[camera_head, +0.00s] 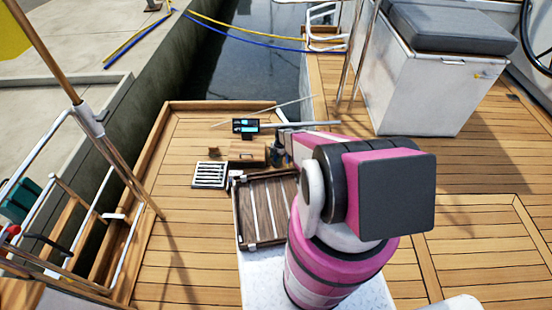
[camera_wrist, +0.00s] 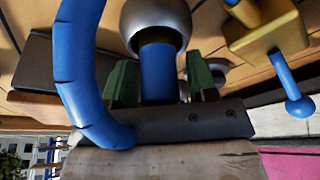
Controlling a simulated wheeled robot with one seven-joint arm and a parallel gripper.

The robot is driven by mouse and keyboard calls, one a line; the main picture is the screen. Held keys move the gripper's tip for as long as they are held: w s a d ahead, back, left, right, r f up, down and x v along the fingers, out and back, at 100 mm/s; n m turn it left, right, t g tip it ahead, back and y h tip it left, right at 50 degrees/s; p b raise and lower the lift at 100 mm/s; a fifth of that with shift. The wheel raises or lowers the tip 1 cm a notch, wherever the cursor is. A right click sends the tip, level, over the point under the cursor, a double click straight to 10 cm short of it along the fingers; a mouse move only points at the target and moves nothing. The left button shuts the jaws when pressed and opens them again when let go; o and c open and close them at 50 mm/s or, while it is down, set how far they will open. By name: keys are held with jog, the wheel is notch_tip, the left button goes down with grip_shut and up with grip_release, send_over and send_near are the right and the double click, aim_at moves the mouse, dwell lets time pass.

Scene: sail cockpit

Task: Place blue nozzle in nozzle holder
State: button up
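In the wrist view, the blue nozzle (camera_wrist: 158,72) is a short blue cylinder with a rounded grey metal end (camera_wrist: 157,20). It stands between the green fingers of my gripper (camera_wrist: 160,82), which sit close along both its sides. My gripper appears shut on it. In the head view my gripper (camera_head: 279,152) is small, dark and partly covered by my pink arm. A yellow block (camera_wrist: 266,37) with a blue round-ended pin (camera_wrist: 297,103) is at the right of the wrist view. I cannot tell for sure which part is the nozzle holder.
A slatted wooden grate (camera_head: 262,215), a small white grate (camera_head: 210,174), a wooden block (camera_head: 246,151) and a dark device with a screen (camera_head: 246,126) are near my gripper. A grey-cushioned white box (camera_head: 425,90) stands right. Deck at left (camera_head: 180,225) is clear.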

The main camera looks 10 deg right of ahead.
jog(key=shift+o, duration=0.3)
jog(key=shift+r, duration=0.1)
jog(key=v, duration=1.2)
jog(key=s+r+m+h, duration=0.1)
jog(key=s+r+m, duration=0.7)
jog(key=r, duration=0.5)
jog(key=s+a+r+m+t+h, duration=0.1)
jog(key=s+r+m, duration=0.7)
jog(key=r, duration=0.5)
jog(key=s+a+r+m+t, duration=0.1)
jog(key=s+r+m, duration=0.7)
jog(key=r, duration=0.5)
jog(key=shift+a+r+m+h, duration=0.15)
jog(key=shift+a+m+h, duration=0.1)
jog(key=shift+m+h, duration=0.15)
